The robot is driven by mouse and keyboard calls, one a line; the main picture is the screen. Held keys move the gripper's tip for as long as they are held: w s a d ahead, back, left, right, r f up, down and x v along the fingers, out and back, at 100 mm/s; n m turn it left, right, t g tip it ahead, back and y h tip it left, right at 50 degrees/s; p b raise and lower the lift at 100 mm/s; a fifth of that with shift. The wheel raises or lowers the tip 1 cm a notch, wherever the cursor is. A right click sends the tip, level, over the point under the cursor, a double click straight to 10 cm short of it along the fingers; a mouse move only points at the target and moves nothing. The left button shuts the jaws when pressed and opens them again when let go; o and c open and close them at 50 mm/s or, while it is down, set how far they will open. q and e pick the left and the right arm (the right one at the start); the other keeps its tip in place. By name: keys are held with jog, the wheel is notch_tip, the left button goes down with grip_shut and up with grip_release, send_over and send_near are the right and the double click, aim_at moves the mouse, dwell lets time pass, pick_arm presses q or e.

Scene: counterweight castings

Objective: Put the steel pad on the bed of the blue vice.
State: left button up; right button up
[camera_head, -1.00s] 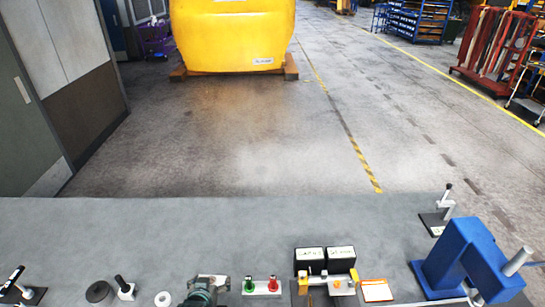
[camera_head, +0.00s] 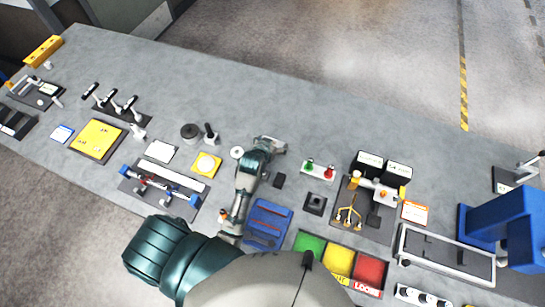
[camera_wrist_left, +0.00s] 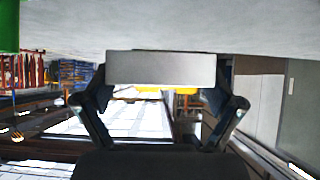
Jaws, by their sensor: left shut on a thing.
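My left gripper (camera_head: 264,146) is over the middle of the bench, its arm coming up from the bottom of the head view. In the left wrist view its two fingers (camera_wrist_left: 160,100) are shut on a flat grey block, the steel pad (camera_wrist_left: 160,68). In the head view only a small grey part of the pad (camera_head: 279,146) shows at the fingertips. My right gripper is not in view.
A white ring (camera_head: 237,152) is left of the gripper. Green, yellow and red bins (camera_head: 340,262) are near the front. A tall blue machine (camera_head: 505,225) stands at far right. The bench's back strip is clear.

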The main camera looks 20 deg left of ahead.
pick_arm(q)
notch_tip(320, 180, down, 9)
jog(key=shift+f+p, duration=0.2)
jog(key=shift+p, duration=0.1)
dwell(0.4)
jog(key=shift+f, duration=0.15)
jog(key=o, duration=1.4)
jog(key=shift+f, duration=0.1)
jog(key=shift+s, duration=0.15)
